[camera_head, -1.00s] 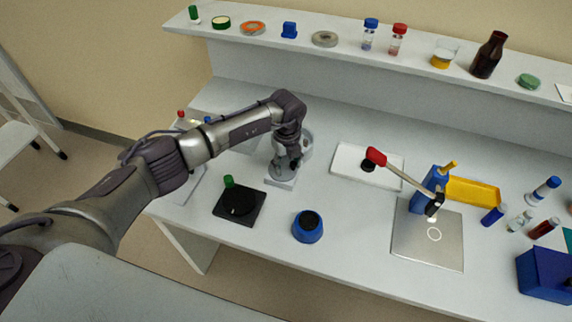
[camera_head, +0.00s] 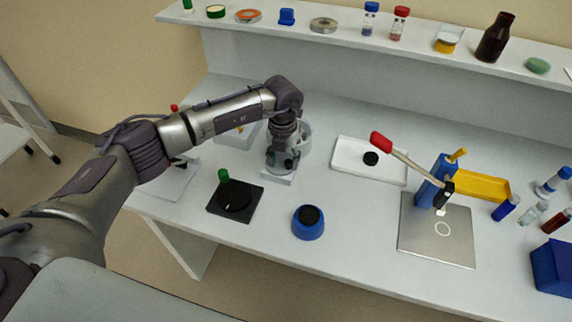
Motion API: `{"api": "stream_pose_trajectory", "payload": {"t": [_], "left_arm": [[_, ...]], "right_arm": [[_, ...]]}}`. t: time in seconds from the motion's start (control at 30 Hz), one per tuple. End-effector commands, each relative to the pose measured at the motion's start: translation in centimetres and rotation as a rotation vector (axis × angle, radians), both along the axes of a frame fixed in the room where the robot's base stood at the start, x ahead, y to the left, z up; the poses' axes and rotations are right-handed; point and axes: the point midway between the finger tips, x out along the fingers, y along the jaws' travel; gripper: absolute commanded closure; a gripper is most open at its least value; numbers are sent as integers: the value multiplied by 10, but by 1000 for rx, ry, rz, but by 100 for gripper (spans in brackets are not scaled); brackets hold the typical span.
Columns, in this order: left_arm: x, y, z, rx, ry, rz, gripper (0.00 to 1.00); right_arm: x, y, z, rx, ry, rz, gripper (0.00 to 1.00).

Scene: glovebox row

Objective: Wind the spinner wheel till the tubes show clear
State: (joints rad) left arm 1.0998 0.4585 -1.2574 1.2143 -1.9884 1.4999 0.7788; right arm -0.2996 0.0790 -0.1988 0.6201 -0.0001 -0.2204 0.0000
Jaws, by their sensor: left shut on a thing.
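The spinner stands near the middle of the bench, left of the white tray. Its pale square base (camera_head: 279,178) and part of its grey-white round body (camera_head: 306,134) show. My left gripper (camera_head: 283,163) points down over the base, shut on a part of the spinner. The gripper covers the held part and most of the wheel, so I cannot see the grip clearly. Two capped tubes stand on the shelf, a blue-capped tube (camera_head: 369,22) and a red-capped tube (camera_head: 398,25). I cannot see any tubes inside the spinner. My right gripper is out of view.
A black plate with a green knob (camera_head: 235,201) and a blue round pot (camera_head: 308,224) sit in front. A white tray (camera_head: 345,168), a red-handled lever (camera_head: 408,160) over a metal plate (camera_head: 432,246) and a yellow tray (camera_head: 490,185) are to the right. Bare bench lies between.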

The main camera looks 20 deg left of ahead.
Motion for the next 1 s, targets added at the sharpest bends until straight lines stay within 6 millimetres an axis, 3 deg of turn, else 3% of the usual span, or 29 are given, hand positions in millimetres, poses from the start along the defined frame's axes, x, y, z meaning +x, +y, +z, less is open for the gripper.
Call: {"api": "stream_pose_trajectory", "payload": {"t": [0.03,0.5,1.0], "left_arm": [[-2,14,-13,27,10,-28,83],[0,16,-13,26,11,-469,83],[2,16,-9,22,7,-804,83]], "right_arm": [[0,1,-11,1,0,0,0],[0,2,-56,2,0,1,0],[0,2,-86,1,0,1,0]]}}
